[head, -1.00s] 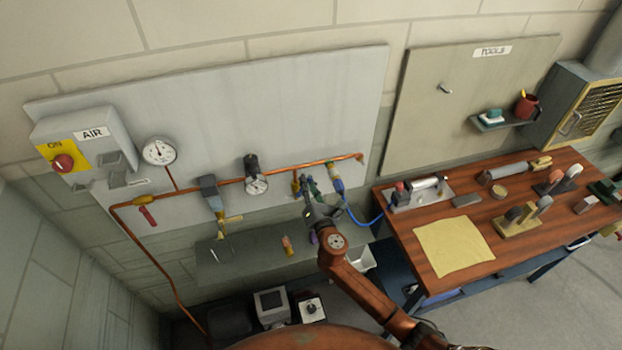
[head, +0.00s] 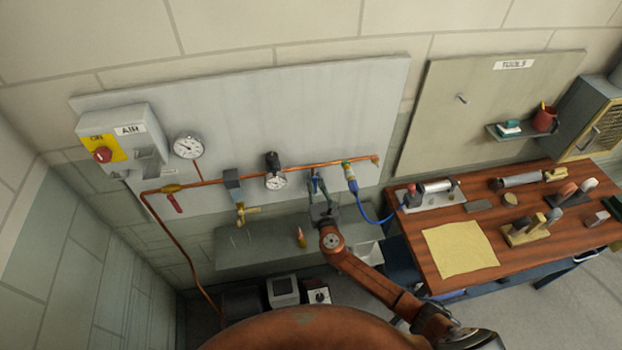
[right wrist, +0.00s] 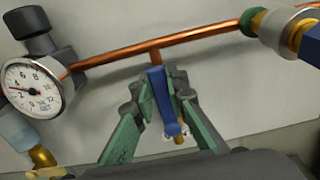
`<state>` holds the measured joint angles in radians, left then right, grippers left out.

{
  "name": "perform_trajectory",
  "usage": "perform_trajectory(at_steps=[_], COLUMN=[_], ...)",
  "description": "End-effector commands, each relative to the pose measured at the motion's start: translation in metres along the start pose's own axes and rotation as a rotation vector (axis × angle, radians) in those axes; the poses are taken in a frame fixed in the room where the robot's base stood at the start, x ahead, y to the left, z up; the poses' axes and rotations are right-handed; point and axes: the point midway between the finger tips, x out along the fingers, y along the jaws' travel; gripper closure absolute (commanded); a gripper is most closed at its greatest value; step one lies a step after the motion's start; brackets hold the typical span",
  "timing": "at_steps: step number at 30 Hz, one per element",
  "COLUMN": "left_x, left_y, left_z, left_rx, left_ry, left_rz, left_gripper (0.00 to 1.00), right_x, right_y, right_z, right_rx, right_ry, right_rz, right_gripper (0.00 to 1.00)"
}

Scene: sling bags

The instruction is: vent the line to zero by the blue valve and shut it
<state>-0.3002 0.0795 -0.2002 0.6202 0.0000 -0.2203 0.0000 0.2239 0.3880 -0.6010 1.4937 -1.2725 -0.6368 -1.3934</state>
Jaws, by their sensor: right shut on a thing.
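The blue valve's lever (right wrist: 161,95) hangs downward below a short copper stub in the right wrist view, leaning slightly. My right gripper (head: 319,186) has its green-and-grey fingers on both sides of this lever and is shut on it. In the right wrist view a round gauge (right wrist: 32,88) stands left of the valve, its needle pointing left near the low numbers. The same gauge (head: 276,181) shows in the head view under a black regulator knob. My left gripper is not in view.
The copper line (head: 225,181) runs along the grey wall panel. It carries a red-handled valve (head: 174,204) and a second gauge (head: 188,146). A blue hose (head: 375,218) leads to the wooden bench (head: 520,263) at right. A grey shelf (head: 260,248) lies below the line.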

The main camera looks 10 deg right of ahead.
Motion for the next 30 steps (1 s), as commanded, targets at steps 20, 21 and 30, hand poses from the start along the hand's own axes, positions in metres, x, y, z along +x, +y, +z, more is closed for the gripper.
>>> perform_trajectory(at_steps=[20,21,30], left_x=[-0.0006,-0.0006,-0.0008], left_y=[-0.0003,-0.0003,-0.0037], left_z=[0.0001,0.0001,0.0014], left_rx=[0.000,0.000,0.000], left_ry=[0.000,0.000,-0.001], left_rz=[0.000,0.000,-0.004], left_gripper=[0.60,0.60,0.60], right_x=[-0.0004,-0.0004,-0.0032], right_y=[-0.0004,-0.0004,-0.0003], right_z=[-0.0004,-0.0003,-0.0005], right_rx=[-0.011,-0.010,-0.009], right_ry=[0.000,0.000,0.000], right_rz=[0.000,0.000,0.000], right_gripper=[0.69,0.68,0.68])
